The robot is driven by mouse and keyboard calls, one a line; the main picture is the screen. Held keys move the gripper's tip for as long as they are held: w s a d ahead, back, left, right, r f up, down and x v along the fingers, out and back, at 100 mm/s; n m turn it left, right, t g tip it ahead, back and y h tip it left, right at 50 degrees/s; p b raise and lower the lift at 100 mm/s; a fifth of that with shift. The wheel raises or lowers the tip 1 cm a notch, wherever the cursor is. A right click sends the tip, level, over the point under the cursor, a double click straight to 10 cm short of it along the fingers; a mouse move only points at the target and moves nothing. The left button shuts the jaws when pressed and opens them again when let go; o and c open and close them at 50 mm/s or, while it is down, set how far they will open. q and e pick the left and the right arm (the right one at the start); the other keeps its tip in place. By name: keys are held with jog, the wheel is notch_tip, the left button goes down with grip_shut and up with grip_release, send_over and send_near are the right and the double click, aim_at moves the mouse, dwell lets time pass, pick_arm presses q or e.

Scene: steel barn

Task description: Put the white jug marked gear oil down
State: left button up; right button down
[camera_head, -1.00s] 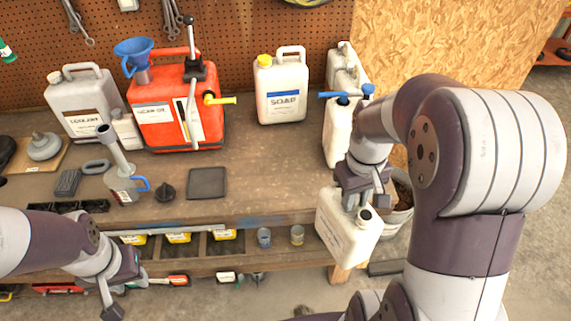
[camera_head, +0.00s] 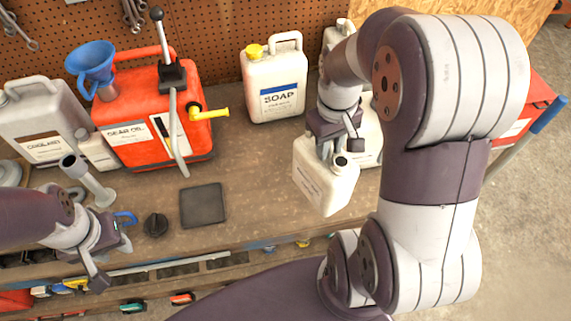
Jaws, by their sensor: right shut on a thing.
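My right gripper (camera_head: 334,148) is shut on the handle of a white jug (camera_head: 322,187) with a dark, open-looking mouth. The jug hangs roughly upright over the right front part of the bench (camera_head: 262,200). I cannot tell whether its base touches the wood. Its label faces front left but is too small to read. My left gripper (camera_head: 108,262) is empty near the bench's left front edge, its fingers apart.
A white soap jug (camera_head: 273,88) and a red gear oil can (camera_head: 150,120) with a pump stand at the back. Other white jugs (camera_head: 370,140) stand behind my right gripper, partly hidden. A dark square pad (camera_head: 203,205) lies left of the held jug, with bare wood between.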

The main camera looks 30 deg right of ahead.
jog(key=shift+w, duration=0.45)
jog(key=w+a+f+p, duration=0.1)
jog(key=w+f+p, duration=0.4)
jog(key=w+f, duration=0.5)
jog(key=shift+w+a+f, duration=0.2)
jog(key=shift+w+f, duration=0.15)
jog(key=shift+f, duration=0.15)
jog(key=c, duration=0.9)
grip_release()
jog(key=shift+s, duration=0.1)
jog(key=shift+c, duration=0.2)
